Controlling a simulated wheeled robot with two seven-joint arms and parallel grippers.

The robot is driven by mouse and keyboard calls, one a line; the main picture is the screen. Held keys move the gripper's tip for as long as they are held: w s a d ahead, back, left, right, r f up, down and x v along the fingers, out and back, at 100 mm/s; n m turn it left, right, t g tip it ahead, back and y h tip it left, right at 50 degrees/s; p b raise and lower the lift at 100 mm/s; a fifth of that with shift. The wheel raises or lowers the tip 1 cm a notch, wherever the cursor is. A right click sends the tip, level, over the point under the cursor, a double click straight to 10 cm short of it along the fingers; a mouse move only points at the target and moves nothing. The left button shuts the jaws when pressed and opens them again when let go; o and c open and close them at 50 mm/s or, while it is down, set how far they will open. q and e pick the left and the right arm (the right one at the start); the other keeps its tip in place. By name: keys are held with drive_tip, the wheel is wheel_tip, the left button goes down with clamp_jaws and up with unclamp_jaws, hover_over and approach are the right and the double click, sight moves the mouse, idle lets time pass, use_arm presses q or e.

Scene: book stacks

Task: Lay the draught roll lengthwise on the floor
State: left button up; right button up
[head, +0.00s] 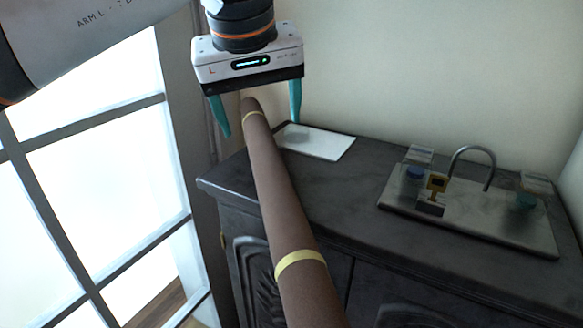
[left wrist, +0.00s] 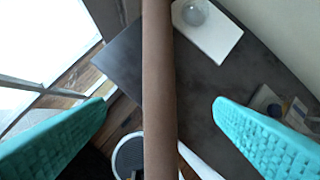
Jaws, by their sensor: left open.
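The draught roll (head: 270,185) is a long brown cylinder with pale yellow bands. In the head view it runs from near the wall, past the dark cabinet's left part, and off the bottom edge. Its near end is out of view. My left gripper (head: 260,124) is open, with teal fingers pointing down near the roll's far end. In the left wrist view the roll (left wrist: 158,80) passes between the spread fingers (left wrist: 159,102), with a gap on each side. I cannot tell how far below the fingertips it is. My right gripper is not in view. Wooden floor (head: 160,302) shows at the lower left.
A dark cabinet (head: 340,195) stands against the wall, with a white sheet (head: 318,142) on top. A metal tray (head: 480,222) there holds small containers and a curved bar. A paned window (head: 85,165) is at left. A round, pale-rimmed object (left wrist: 126,158) shows low in the wrist view.

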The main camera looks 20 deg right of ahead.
sight(268, 162)
use_arm(q)
drive_tip(key=p+x, duration=0.1)
drive_tip(key=x, duration=0.5)
drive_tip(key=shift+w+d+f+p, duration=0.1)
drive_tip(key=shift+w+f+p, duration=0.05)
drive_tip(key=shift+f+p, duration=0.4)
drive_tip(key=p+x, duration=0.1)
drive_tip(key=x, duration=0.2)
drive_tip(key=shift+f, duration=0.35)
drive_tip(key=shift+w+f, duration=0.15)
drive_tip(key=shift+f, duration=0.15)
drive_tip(key=c, duration=1.4)
drive_tip(key=shift+r, duration=0.15)
drive_tip(key=shift+c, duration=0.3)
